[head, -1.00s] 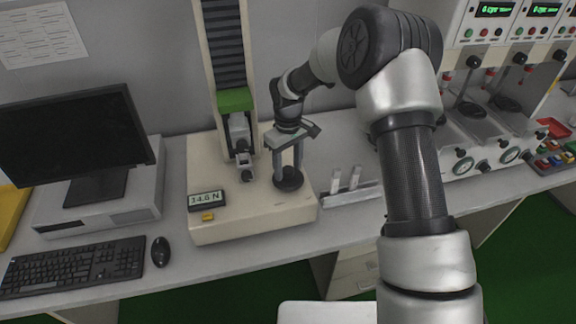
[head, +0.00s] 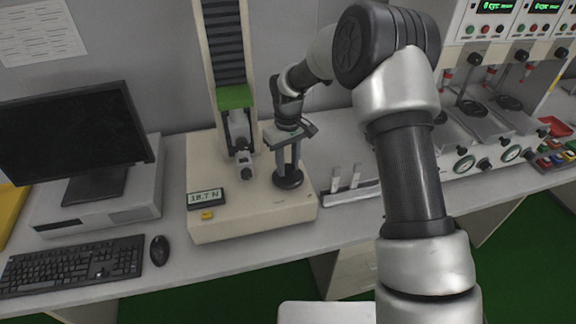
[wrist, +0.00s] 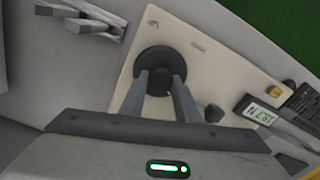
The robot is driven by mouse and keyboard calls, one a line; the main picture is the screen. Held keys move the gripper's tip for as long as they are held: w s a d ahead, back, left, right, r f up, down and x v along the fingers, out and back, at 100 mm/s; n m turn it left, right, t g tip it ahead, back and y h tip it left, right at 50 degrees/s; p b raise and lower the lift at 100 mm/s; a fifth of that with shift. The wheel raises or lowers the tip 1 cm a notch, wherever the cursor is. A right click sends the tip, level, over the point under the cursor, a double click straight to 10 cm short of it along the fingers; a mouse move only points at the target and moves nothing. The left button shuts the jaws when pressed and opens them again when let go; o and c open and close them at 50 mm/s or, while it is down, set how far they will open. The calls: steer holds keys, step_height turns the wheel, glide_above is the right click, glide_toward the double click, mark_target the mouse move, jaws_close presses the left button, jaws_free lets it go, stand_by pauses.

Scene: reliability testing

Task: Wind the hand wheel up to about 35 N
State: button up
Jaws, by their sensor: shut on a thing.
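The black round hand wheel (head: 288,179) lies flat on top of the cream base of the test stand (head: 250,214). My gripper (head: 288,170) points down from above, its two grey fingers shut on the hand wheel. In the wrist view the wheel (wrist: 160,62) shows between and beyond my fingertips (wrist: 163,84); the exact contact is partly hidden by the fingers. The force display (head: 206,198) at the base's front left reads about 18.7 N. The display also shows tilted in the wrist view (wrist: 262,114).
The stand's column (head: 223,60) with its green crosshead (head: 235,97) rises left of my gripper. A rack with pale upright pieces (head: 347,184) is just right of the base. A monitor (head: 75,135), keyboard (head: 72,266) and mouse (head: 160,250) are at left, and test machines (head: 480,120) at right.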

mark_target(288, 167)
steer(key=m+b, duration=0.1)
steer(key=m, duration=0.2)
steer(key=shift+m+b, duration=0.65)
steer(key=shift+m, duration=1.15)
steer(key=o, duration=1)
steer(key=shift+o, duration=0.2)
steer(key=shift+r, duration=0.1)
step_height(288, 167, up, 17)
steer(key=shift+r, duration=0.2)
